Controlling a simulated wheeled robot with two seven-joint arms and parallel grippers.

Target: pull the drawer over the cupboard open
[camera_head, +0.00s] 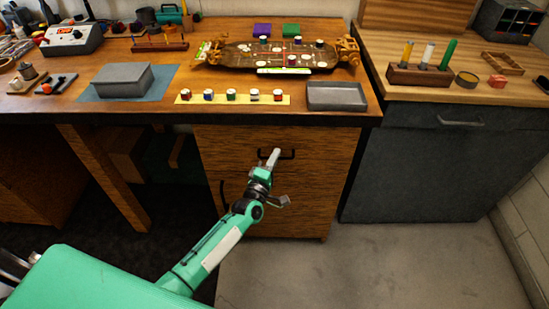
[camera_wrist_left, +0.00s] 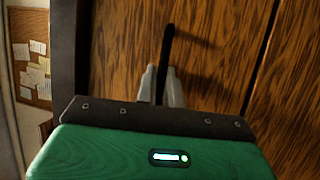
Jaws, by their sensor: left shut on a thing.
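The wooden drawer front (camera_head: 330,146) is under the bench top, above the cupboard door (camera_head: 300,205). It looks flush with the cabinet. Its dark bar handle (camera_head: 290,154) is partly hidden by my left gripper (camera_head: 274,156). In the left wrist view my left gripper (camera_wrist_left: 163,85) has its pale fingers closed on either side of the dark handle (camera_wrist_left: 167,45), in front of the wood grain. The cupboard's own dark handle (camera_head: 222,194) shows to the left of my wrist. My right gripper is not in view.
A dark cabinet (camera_head: 430,165) stands at right. The floor (camera_head: 380,265) in front is clear.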

